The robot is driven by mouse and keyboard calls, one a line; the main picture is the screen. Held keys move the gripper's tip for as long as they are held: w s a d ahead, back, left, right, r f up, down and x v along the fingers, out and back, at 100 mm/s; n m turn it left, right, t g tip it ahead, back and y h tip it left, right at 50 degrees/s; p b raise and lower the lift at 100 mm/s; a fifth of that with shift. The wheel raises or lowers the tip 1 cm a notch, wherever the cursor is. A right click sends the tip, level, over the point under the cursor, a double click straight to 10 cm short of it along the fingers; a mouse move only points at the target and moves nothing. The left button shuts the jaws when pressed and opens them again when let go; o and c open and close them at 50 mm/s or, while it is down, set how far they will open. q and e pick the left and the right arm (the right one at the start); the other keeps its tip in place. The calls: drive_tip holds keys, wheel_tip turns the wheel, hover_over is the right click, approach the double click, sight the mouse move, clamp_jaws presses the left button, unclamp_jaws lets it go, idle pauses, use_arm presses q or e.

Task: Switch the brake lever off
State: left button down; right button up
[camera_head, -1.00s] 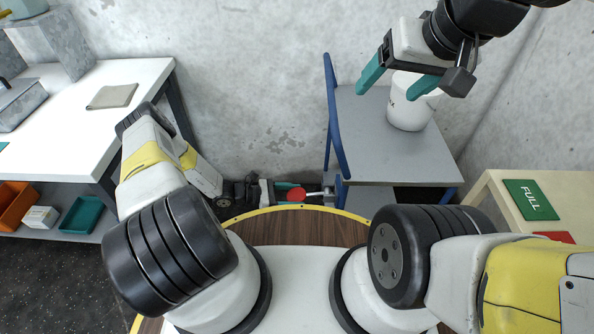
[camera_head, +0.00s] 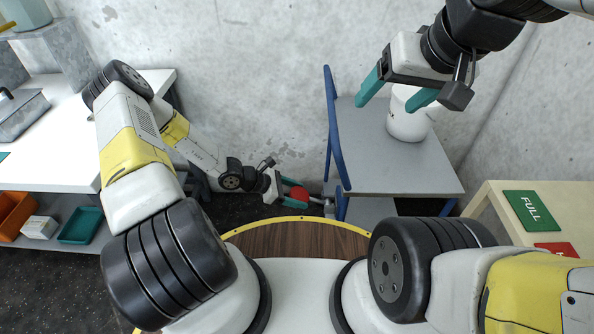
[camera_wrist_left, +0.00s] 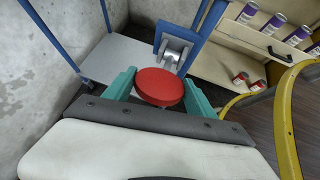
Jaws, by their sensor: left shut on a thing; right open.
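The brake lever's round red knob (camera_head: 300,196) sits low beside the blue-railed cart (camera_head: 384,168). The knob fills the middle of the left wrist view (camera_wrist_left: 159,87), in front of a grey metal bracket (camera_wrist_left: 175,52) on a blue plate. My left gripper (camera_head: 295,190) is shut on the red knob, with one teal finger on either side. The rest of the lever is mostly hidden behind the knob. My right gripper (camera_head: 395,97) is open above the cart, its fingers in front of a white drum (camera_head: 408,125) standing on it.
A white workbench (camera_head: 58,130) with bins below stands at the left. A cream shelf unit (camera_head: 497,218) with a green FULL card (camera_head: 530,210) and a red card is at the right. In the left wrist view a shelf with several cans (camera_wrist_left: 295,36) shows. Concrete walls close off the back.

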use_arm(q)
drive_tip(key=shift+d+r, duration=0.25)
drive_tip(key=shift+c, duration=1.5)
unclamp_jaws()
drive_tip(key=shift+a+f, duration=0.1)
drive_tip(key=shift+a, duration=0.15)
drive_tip(key=v, duration=0.7)
drive_tip(key=shift+a+r, duration=0.2)
drive_tip(key=shift+r, duration=0.05)
